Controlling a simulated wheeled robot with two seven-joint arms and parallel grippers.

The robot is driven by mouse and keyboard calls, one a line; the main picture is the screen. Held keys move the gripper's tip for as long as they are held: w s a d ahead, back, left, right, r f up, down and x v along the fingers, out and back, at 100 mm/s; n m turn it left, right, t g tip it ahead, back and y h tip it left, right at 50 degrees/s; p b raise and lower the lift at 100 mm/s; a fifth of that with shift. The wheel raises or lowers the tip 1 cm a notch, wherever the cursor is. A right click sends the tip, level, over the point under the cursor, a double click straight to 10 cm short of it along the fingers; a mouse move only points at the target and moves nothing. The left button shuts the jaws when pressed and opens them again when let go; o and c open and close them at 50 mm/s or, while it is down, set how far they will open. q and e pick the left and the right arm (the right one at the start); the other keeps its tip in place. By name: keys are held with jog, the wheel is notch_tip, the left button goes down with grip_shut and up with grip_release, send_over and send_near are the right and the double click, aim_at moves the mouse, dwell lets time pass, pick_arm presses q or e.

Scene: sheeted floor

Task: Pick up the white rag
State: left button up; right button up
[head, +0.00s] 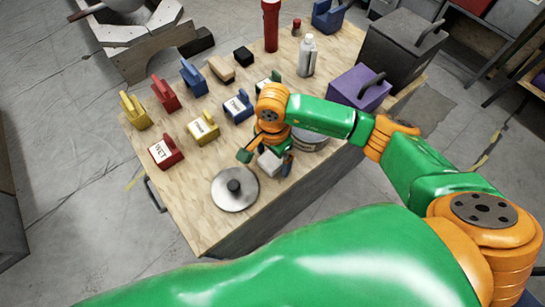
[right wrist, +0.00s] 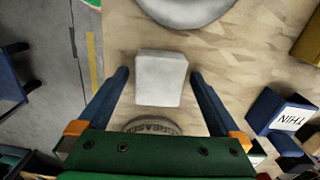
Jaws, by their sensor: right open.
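The white rag (head: 269,162) looks like a small folded white block. It is on the wooden tabletop, between the round metal lid and the round tin, and partly hidden by my right gripper in the head view. My right gripper (head: 265,160) is open over it. In the right wrist view the white rag (right wrist: 161,80) lies between the two blue fingers of my right gripper (right wrist: 160,75), with a gap on each side. The fingers do not appear to touch it. My left gripper is not in view.
The metal lid with a dark knob (head: 235,188) lies beside the rag, near the table's front. A labelled tin (head: 310,138) stands behind my gripper. Several coloured labelled boxes, such as the red one (head: 166,151), stand left. A purple box (head: 360,88) and white bottle (head: 307,56) stand farther back.

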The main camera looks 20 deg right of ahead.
aim_at(272, 158)
jog(key=shift+s+r, duration=0.1)
jog(key=shift+r, duration=0.05)
jog(key=c, duration=1.4)
jog(key=shift+o, duration=0.2)
jog(key=shift+r, duration=1.35)
jog(key=s+a+r+b, duration=0.1)
jog(key=s+a+r, duration=0.8)
jog(key=s+r, duration=0.1)
jog(key=shift+s+a, duration=0.15)
jog(key=shift+a, duration=0.1)
